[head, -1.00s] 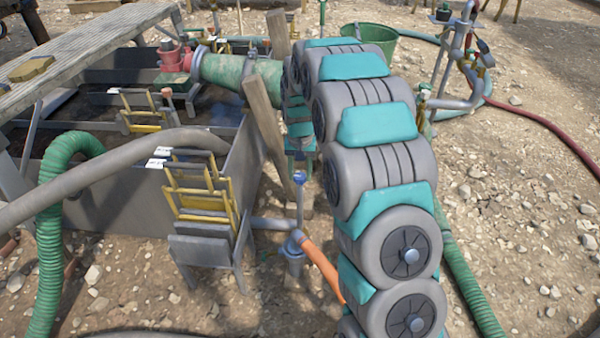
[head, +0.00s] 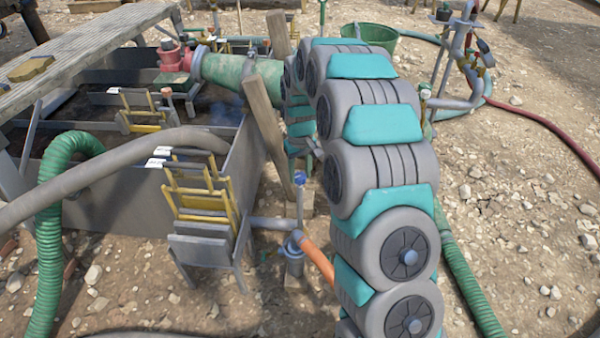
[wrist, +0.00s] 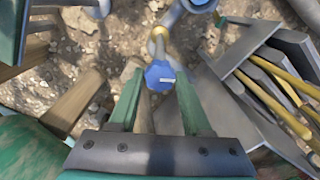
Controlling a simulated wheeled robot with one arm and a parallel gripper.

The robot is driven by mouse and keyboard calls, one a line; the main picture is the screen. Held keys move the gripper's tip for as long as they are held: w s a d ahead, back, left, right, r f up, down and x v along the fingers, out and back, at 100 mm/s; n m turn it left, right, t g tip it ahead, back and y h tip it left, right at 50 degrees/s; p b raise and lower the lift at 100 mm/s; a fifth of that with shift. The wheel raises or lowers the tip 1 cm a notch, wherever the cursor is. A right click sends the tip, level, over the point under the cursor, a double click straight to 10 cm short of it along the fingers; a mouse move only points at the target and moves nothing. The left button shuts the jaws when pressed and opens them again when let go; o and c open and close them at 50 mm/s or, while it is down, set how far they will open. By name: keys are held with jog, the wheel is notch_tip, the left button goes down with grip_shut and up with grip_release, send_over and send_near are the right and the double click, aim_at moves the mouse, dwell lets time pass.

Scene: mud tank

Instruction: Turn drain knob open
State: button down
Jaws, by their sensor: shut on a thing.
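The drain knob is a small blue knob (wrist: 160,76) with a white mark, atop a thin upright pipe. It also shows in the head view (head: 300,177), just left of my arm. In the wrist view my gripper (wrist: 160,82) has its two green fingers on either side of the knob, shut on it. Fine contact at the fingertips is hard to make out. In the head view my arm covers most of the gripper. The pipe below the knob meets a blue-grey fitting (head: 292,243) with an orange hose (head: 317,261).
A grey mud tank (head: 110,203) with yellow-framed racks (head: 200,203) stands left of the knob. A wooden post (head: 266,135) leans close behind it. A green ribbed hose (head: 50,245) lies at left. Stony ground is open at right.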

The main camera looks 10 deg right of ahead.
aim_at(300, 176)
jog(key=n, duration=0.6)
jog(key=n+p, duration=0.1)
jog(key=n, duration=0.4)
jog(key=shift+n, duration=0.3)
dwell(0.4)
jog(key=shift+c, duration=1.8)
grip_release()
jog(key=shift+r, duration=3.9)
